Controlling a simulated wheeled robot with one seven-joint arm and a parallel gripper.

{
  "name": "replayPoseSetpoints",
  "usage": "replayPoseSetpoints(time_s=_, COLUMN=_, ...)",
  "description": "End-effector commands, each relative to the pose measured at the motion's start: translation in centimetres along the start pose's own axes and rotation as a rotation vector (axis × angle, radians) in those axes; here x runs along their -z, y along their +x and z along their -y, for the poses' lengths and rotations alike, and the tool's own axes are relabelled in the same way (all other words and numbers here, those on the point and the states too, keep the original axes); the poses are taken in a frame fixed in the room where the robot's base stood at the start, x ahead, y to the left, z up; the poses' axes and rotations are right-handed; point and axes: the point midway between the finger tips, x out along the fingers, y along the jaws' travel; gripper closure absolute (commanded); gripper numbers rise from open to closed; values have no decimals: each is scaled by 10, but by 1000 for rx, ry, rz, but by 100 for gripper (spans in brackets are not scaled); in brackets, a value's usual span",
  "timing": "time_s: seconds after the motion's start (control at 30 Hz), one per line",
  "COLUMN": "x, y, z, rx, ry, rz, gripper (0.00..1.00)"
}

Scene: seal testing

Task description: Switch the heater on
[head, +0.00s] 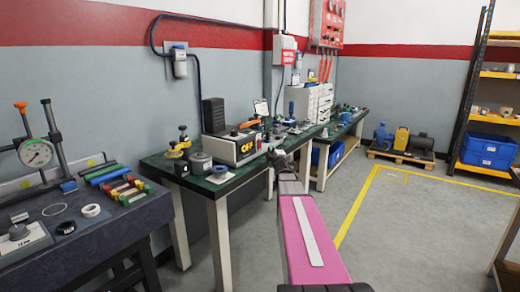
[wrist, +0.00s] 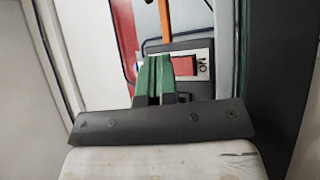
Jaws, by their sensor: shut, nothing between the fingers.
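In the wrist view a red rocker switch (wrist: 184,66) sits in a dark plate, with a white label (wrist: 205,65) reading ON upside down. My gripper (wrist: 155,62) has its green fingers shut and empty, with their tips at the left part of the red rocker, partly covering it. I cannot tell whether they touch. In the head view my gripper (head: 277,152) is small, just right of the box.
The green bench (head: 215,182) also holds a grey round pot (head: 200,163), a black block (head: 213,115) and several small parts. A dark bench (head: 100,235) with a dial gauge (head: 36,153) stands at the left. The floor (head: 400,225) at the right is clear.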

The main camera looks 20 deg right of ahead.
Motion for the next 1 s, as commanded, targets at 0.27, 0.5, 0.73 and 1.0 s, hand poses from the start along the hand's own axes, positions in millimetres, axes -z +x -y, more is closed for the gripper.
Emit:
replayPoseSetpoints(time_s=0.27, x=12, y=18, z=13, rx=1, ry=0, rz=0, gripper=100)
replayPoseSetpoints(time_s=0.5, x=15, y=21, z=15, rx=1, ry=1, rz=1, gripper=100)
replayPoseSetpoints(time_s=0.73, x=15, y=20, z=15, rx=1, ry=0, rz=1, gripper=100)
replayPoseSetpoints(time_s=1.0, x=15, y=20, z=15, rx=0, ry=0, rz=1, gripper=100)
